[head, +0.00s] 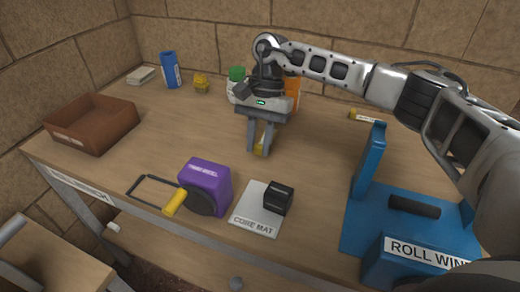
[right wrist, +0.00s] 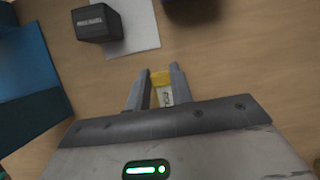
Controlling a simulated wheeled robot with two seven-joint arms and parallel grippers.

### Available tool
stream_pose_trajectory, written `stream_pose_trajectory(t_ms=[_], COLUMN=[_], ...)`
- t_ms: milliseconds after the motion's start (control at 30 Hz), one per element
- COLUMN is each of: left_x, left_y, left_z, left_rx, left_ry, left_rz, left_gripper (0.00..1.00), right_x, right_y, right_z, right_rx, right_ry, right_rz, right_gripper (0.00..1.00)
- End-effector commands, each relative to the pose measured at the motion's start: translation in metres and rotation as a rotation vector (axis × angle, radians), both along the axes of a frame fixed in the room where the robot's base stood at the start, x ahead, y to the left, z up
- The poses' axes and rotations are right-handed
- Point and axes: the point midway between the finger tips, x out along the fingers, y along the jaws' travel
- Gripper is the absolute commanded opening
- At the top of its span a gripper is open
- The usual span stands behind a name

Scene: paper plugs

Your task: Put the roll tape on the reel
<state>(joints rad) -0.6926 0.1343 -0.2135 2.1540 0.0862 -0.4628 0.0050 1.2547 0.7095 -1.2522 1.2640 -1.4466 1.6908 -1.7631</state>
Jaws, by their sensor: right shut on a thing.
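My right gripper (head: 260,152) points down over the middle of the table, shut on a small yellow piece with a white label. In the right wrist view that yellow piece (right wrist: 162,86) sits between the two fingers (right wrist: 158,77); I cannot tell whether it is the roll tape. The blue roll winder (head: 352,232) stands at the front right, with an upright post and a black bar (head: 413,207) that may be the reel. The bar looks bare. My right arm hides part of the winder's right side. My left gripper is not in view.
A white core mat (head: 249,222) bears a black block (head: 278,198). Left of it stands a purple box (head: 208,180) beside a black-framed tool with a yellow handle (head: 175,202). A brown tray (head: 92,122) is far left. A yellow-ended labelled piece (head: 362,116) lies at the back right.

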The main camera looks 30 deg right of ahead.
Motion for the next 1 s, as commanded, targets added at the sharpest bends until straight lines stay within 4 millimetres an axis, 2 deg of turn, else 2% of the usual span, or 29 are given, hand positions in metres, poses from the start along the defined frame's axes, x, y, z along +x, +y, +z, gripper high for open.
stream_pose_trajectory(t_ms=[267,467,833,867,900,933,1000], left_x=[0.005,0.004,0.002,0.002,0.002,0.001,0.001], left_y=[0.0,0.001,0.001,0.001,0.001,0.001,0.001], left_z=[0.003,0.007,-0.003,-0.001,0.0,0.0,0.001], left_rx=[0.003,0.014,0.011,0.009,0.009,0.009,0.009], left_ry=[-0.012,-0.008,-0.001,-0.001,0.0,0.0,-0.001], left_rz=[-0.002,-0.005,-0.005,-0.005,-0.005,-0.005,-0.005], left_gripper=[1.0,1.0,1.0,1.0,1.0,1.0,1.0], right_x=[0.011,0.01,0.01,0.01,0.01,0.01,0.01], right_y=[-0.009,-0.008,-0.008,-0.008,-0.008,-0.008,-0.008], right_z=[-0.018,-0.044,-0.051,-0.05,-0.049,-0.049,-0.049], right_rx=[0.001,0.0,0.001,0.002,0.001,0.001,0.001], right_ry=[0.002,0.003,0.0,0.0,0.0,0.0,0.0], right_rz=[0.0,0.001,0.001,0.001,0.001,0.001,0.001], right_gripper=[0.01,0.01,0.01,0.28,0.39,0.44,0.44])
